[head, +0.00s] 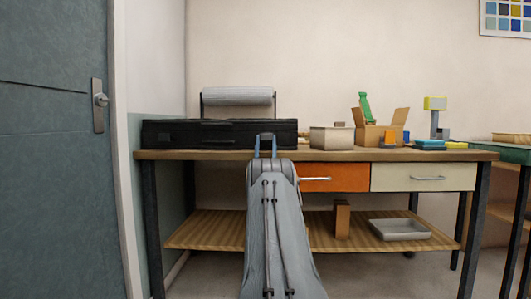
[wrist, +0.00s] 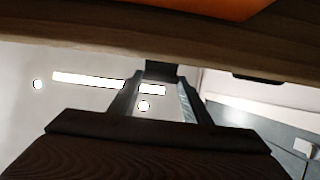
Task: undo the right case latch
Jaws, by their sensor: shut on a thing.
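The black case (head: 200,133) lies flat and closed near the left end of the wooden table. My gripper (head: 265,138) is at the right part of its front face, just above the table's front edge. In the wrist view the two fingers of my gripper (wrist: 162,75) are shut on a small dark piece, the right case latch (wrist: 161,69), seen between the tips. In the head view my gripper and arm hide the latch, so I cannot tell how far it is turned or lifted.
The table (head: 350,155) has an orange drawer (head: 335,178) and a cream drawer below its top. A wrapped roll (head: 237,97) stands behind the case. A grey bin (head: 331,138) and an open cardboard box (head: 378,133) stand to the right.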

